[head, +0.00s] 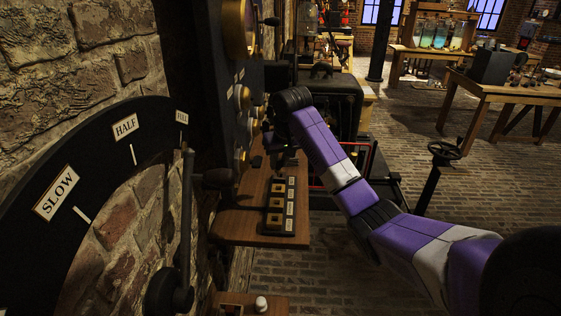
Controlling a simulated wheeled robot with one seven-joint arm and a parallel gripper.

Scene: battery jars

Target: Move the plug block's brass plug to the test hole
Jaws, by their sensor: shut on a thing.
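The plug block (283,232) is a long black block on a wooden shelf, just left of the picture's middle. It carries a row of square brass plates (274,219) with dark holes, and small white labels along its right side. My gripper (281,158) points down at the far end of the block, above or beside it; I cannot tell the exact gap. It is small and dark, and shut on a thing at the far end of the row. The brass plug cannot be made out clearly there. I cannot read the labels or tell which hole is the test hole.
The wooden shelf (235,226) juts from a dark panel with brass dials (241,97) on the left. A black lever (186,215) and a SLOW/HALF/FULL arc (98,140) stand nearer. A handwheel (444,150) stands right of my arm.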

